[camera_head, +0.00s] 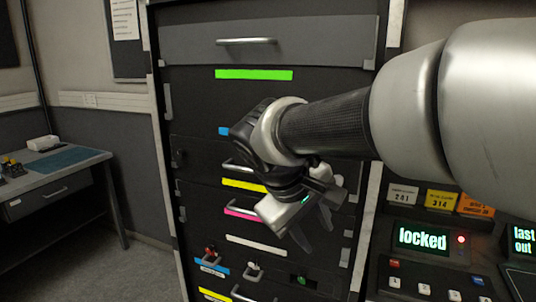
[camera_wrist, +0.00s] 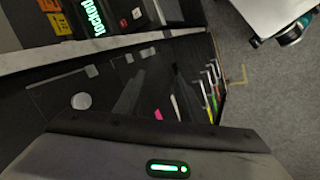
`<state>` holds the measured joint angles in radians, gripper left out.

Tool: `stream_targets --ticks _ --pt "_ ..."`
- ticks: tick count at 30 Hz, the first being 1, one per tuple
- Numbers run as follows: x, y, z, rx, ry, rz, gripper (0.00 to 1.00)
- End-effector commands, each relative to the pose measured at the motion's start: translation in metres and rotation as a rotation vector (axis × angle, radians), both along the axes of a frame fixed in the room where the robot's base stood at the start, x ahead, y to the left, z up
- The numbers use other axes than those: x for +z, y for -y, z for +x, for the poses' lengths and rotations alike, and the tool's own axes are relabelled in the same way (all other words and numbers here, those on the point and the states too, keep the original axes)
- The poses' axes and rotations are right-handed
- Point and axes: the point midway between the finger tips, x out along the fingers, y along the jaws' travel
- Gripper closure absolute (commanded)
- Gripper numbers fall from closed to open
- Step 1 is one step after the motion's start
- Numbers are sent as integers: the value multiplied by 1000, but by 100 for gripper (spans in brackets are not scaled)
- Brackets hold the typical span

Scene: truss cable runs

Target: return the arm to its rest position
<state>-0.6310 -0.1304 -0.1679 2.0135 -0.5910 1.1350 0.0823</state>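My arm reaches in from the right in the head view, bent at the wrist in front of a tall dark drawer cabinet (camera_head: 340,95). My gripper (camera_head: 317,238) points down before the cabinet's middle drawers, its two fingers spread apart with nothing seen between them. In the wrist view my gripper (camera_wrist: 156,88) also shows as two dark, separated fingers over the cabinet front. The arm hides part of the cabinet's right side and some drawer labels.
A control panel with a "locked" display (camera_head: 422,239) stands right of the cabinet. A desk (camera_head: 60,170) with small items stands at the left. Cabinet handles, such as the top handle (camera_head: 246,41), stick out. Floor (camera_head: 140,268) between desk and cabinet is clear.

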Motion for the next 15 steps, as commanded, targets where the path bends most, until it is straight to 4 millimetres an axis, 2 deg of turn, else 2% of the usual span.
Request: stream_targets --ticks 1,3,6,9,15 --pt "-2 21 -23 -67 6 93 63" --pt "-7 36 -51 -138 17 204 63" --pt "-13 46 -80 -222 47 328 63" --pt "-19 51 -103 -292 84 421 63" --pt "-29 55 -135 -412 171 563 63"
